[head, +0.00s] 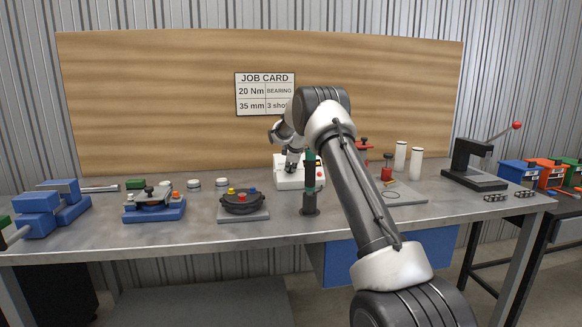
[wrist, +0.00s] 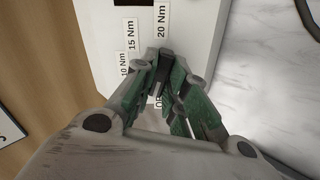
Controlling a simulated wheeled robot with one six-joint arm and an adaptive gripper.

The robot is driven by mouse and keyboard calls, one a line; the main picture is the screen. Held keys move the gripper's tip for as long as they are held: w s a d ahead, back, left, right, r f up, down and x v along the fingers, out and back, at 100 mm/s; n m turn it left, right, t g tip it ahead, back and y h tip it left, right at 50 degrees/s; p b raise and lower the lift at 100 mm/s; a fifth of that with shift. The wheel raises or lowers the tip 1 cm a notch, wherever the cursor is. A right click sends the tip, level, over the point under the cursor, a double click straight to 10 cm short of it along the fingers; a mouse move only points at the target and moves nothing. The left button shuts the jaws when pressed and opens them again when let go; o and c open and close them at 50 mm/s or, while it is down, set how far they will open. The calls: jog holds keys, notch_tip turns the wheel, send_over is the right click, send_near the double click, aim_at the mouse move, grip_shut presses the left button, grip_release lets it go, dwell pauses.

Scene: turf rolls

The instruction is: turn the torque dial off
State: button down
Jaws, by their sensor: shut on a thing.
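The white torque unit (head: 287,181) stands on the bench below the job card. Its white panel (wrist: 192,20) fills the upper middle of the wrist view, with labels 10 Nm (wrist: 124,64), 15 Nm (wrist: 131,33) and 20 Nm (wrist: 161,20). Another label is partly covered by the fingers. My gripper (wrist: 160,60) is shut on the torque dial at the panel, beside these labels. The dial itself is mostly hidden between the fingers, and its setting cannot be read. In the head view my gripper (head: 292,166) reaches down onto the unit, partly behind my arm.
The job card (head: 265,93) on the wooden board reads 20 Nm and 35 mm. A dark green-topped post (head: 310,185) stands just in front of the unit. A round black fixture (head: 242,203) is left; white cylinders (head: 400,158) and a lever press (head: 475,165) are right.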

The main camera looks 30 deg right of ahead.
jog(key=shift+f+n, duration=0.15)
jog(key=shift+n, duration=1.35)
jog(key=c, duration=1.4)
grip_release()
jog(key=shift+c, duration=0.2)
jog(key=v, duration=1.2)
